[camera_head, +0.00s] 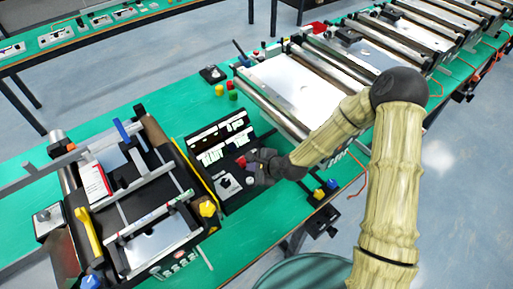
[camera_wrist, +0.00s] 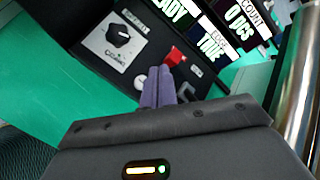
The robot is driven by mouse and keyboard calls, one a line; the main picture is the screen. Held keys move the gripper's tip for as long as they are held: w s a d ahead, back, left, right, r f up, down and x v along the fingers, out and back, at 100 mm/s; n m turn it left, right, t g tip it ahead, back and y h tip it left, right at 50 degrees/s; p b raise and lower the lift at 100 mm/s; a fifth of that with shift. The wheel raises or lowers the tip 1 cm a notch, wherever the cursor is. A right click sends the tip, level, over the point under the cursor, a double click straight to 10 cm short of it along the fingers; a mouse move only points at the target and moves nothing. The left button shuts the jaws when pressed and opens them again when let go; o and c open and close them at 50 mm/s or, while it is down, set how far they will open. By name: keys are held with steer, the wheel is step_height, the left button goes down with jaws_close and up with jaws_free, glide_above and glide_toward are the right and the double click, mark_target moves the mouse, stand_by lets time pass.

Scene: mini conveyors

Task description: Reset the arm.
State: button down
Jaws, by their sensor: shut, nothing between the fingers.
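My gripper (camera_head: 252,162) is at the end of my bent, pale yellow arm, low over a black control panel (camera_head: 238,201). In the wrist view its two purple-grey fingers (camera_wrist: 158,84) are together with nothing between them. Their tips are close to a red switch (camera_wrist: 174,57) on the panel. I cannot tell whether they touch it. A black knob (camera_wrist: 120,35) on a grey plate is to the left of the fingers. Lit displays (camera_wrist: 213,45) lie farther along the panel. In the head view my gripper partly hides the panel's right side.
The panel stands on a green table (camera_head: 255,225). A framed conveyor unit with a white-and-red box (camera_head: 95,183) is to its left, with a yellow knob (camera_head: 208,209) near its corner. Roller conveyors (camera_head: 290,88) run to the upper right. Grey floor (camera_head: 462,150) is open at right.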

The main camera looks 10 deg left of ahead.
steer(key=s+d+r+n+h, duration=0.2)
steer(key=s+d+r+n, duration=0.2)
steer(key=d, duration=0.5)
steer(key=s+d+r+n+g+h, duration=0.1)
steer(key=s+d+r+n+h, duration=0.2)
steer(key=d+r+n, duration=0.3)
steer(key=s+d+r+n+h, duration=0.3)
steer(key=d+r, duration=0.4)
steer(key=d, duration=0.6)
steer(key=shift+s+r+n+g, duration=0.4)
steer(key=shift+s+n, duration=0.5)
steer(key=shift+s, duration=0.2)
steer(key=shift+w, duration=0.1)
steer(key=shift+s, duration=0.2)
